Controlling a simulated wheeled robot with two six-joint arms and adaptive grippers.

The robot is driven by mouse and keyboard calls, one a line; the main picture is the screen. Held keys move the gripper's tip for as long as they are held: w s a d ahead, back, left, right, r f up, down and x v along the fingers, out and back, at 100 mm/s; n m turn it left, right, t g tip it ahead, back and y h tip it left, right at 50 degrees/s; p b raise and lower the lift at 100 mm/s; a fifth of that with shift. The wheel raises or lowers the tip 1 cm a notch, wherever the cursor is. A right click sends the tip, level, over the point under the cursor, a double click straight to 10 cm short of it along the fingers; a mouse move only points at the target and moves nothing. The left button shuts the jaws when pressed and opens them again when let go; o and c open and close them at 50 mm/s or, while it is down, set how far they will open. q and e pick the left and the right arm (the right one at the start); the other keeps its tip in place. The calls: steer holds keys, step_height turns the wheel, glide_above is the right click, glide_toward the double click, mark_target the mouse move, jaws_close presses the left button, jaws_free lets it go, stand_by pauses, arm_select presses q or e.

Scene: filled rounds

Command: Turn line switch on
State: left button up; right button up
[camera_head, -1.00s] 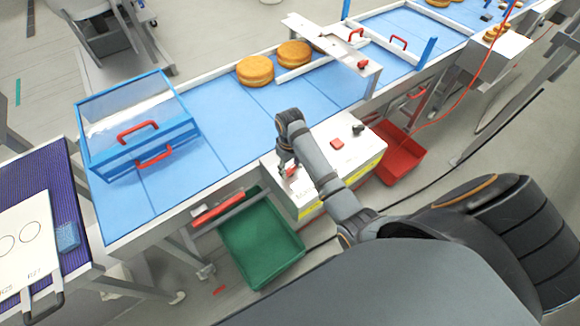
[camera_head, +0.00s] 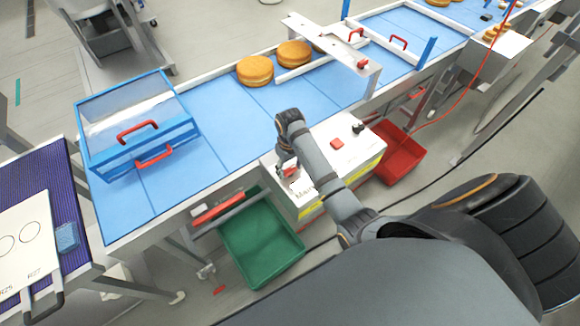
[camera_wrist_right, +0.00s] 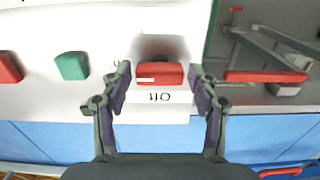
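The line switch is a red rocker or handle (camera_wrist_right: 160,74) on the white control box, with a label below it in the right wrist view that seems to read "I" and "0" upside down. In the head view the switch (camera_head: 291,171) is partly hidden by my right gripper (camera_head: 285,166). In the right wrist view my right gripper (camera_wrist_right: 160,88) is open, with one finger on each side of the red switch and a gap to both. The white control box (camera_head: 318,153) stands at the belt's front edge. My left gripper is not in view.
A green button (camera_wrist_right: 72,66) and a red button (camera_wrist_right: 8,68) sit beside the switch. A blue conveyor (camera_head: 215,125) carries round filled buns (camera_head: 255,71). A green crate (camera_head: 262,240) and a red crate (camera_head: 398,155) stand below. A blue-framed guard (camera_head: 140,125) has red handles.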

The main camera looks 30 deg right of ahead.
mark_target(290, 169)
steer(key=shift+o, duration=0.4)
steer(key=shift+r, duration=0.1)
steer(key=shift+r, duration=0.35)
step_height(290, 169, up, 7)
steer(key=shift+f, duration=0.15)
